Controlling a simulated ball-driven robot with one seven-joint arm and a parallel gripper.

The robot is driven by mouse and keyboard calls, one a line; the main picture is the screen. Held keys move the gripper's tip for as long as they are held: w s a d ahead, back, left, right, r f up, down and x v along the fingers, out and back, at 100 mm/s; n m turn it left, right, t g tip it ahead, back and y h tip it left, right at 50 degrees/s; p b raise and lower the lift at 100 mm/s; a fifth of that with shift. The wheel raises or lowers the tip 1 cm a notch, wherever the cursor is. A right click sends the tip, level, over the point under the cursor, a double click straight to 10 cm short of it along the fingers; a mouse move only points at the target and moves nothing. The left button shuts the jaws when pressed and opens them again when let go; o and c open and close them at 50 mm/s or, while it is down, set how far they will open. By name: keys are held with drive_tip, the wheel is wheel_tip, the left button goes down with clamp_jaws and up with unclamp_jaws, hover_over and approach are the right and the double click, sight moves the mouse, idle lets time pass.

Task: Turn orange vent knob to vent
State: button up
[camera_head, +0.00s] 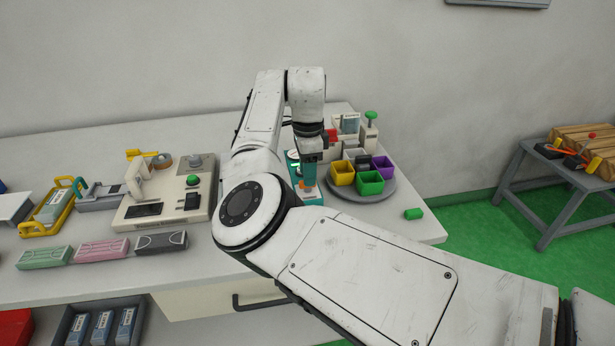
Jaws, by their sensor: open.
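My gripper (309,181) points down over a teal and white device (292,158) on the table, just left of the round grey tray. Its jaws are open. A small orange patch (303,186) shows at the fingertips and may be the orange vent knob. My gripper and arm hide most of the device, so I cannot tell which way the knob points or whether the fingers touch it.
The grey round tray (384,193) holds several coloured bins close to my gripper's right. A beige machine with a green knob (193,180) stands on the left. A green cylinder (413,213) lies near the table's right edge.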

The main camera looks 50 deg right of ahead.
drive_tip(key=shift+f, duration=1.2)
drive_tip(key=shift+c, duration=0.3)
clamp_jaws()
